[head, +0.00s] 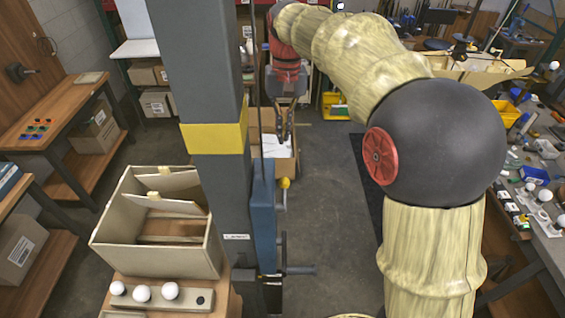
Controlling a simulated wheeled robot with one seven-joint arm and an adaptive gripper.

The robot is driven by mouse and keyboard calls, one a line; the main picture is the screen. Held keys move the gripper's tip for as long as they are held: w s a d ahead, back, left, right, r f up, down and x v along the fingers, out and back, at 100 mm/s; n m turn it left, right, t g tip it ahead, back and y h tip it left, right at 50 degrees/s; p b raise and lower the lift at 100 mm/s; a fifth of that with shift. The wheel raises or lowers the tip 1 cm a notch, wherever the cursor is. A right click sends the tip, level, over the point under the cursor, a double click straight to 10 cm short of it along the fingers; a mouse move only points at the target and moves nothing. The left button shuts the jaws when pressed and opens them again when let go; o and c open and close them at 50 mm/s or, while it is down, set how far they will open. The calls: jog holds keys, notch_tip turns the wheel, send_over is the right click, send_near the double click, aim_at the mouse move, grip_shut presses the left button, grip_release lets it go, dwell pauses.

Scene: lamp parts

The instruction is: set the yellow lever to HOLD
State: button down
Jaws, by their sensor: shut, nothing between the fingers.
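A small yellow knob (284,183) sticks out from the right side of a blue panel (263,220) beside the grey column; it looks like the end of the yellow lever. The lever's shaft is mostly hidden, and I cannot read a HOLD mark or tell the lever's setting. My gripper (283,138) points down, above the knob in the picture, with its dark fingers shut and empty. It appears apart from the knob, but the depth between them is unclear.
The tall grey column (216,160) with a yellow band blocks part of the view. An open cardboard box (285,160) stands behind the gripper. A cluttered workbench (540,245) is at right; floor between is clear.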

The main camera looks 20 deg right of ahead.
jog(key=s+a+f+p, duration=0.1)
jog(key=s+f, duration=0.3)
jog(key=f, duration=0.4)
jog(key=shift+s+f, duration=0.15)
jog(key=shift+s, duration=0.1)
dwell(0.5)
